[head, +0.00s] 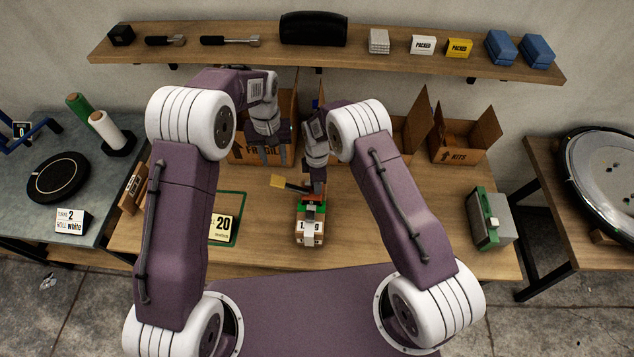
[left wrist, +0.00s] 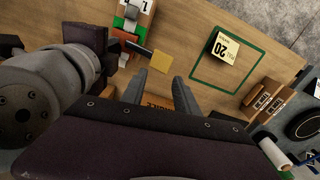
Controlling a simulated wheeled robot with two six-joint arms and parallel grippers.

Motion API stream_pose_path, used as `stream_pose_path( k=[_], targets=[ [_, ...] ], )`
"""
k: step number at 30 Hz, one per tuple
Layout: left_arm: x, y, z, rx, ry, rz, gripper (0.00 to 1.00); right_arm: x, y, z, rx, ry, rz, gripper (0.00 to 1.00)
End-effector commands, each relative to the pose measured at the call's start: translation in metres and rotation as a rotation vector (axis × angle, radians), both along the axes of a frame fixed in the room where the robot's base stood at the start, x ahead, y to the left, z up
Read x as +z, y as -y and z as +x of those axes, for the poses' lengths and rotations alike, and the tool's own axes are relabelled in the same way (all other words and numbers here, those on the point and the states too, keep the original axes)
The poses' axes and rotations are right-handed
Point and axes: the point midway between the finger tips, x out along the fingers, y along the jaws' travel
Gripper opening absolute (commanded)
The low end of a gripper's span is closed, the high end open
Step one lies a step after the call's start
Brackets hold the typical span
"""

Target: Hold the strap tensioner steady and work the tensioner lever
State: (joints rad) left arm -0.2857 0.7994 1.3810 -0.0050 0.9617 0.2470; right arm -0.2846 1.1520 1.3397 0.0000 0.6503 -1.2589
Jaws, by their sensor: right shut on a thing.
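The strap tensioner (head: 312,208), with green and orange parts, sits on a small brown box (head: 309,232) with a white strap down its front. Its dark lever (head: 292,187) ends in a yellow tab (head: 277,181) that sticks out to the left. My right gripper (head: 317,190) is shut on the tensioner from behind; its fingertips are mostly hidden. My left gripper (head: 269,157) is open and empty, pointing down behind the yellow tab. In the left wrist view the yellow tab (left wrist: 160,62) shows just beyond the two spread fingers, apart from them.
A green-outlined area (head: 242,222) with a "20" card (head: 221,228) lies left of the box. Open cartons, including a kits carton (head: 463,142), stand at the back. A green and grey case (head: 489,219) stands at right. The table between box and case is clear.

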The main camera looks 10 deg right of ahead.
Motion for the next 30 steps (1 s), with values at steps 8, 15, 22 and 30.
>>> stream_pose_path(
  k=[8, 15, 22, 30],
  targets=[
    [0.0, 0.0, 0.0, 0.0, 0.0, 0.0, 0.36, 0.001, 0.0, 0.001, 0.0, 0.002, 0.001, 0.0],
    [0.0, 0.0, -0.001, -0.141, -0.005, 0.0, 0.0, 0.001, 0.0, 0.001, 0.0, 0.002, 0.001, 0.0],
    [0.005, 0.004, -0.01, -0.825, -0.036, -0.034, 0.0, 0.001, 0.0, 0.001, 0.0, 0.002, 0.001, 0.0],
    [0.027, 0.009, -0.013, -1.552, 0.0, -0.1, 0.0, 0.001, 0.0, 0.001, 0.0, 0.002, 0.001, 0.0]
  ],
)
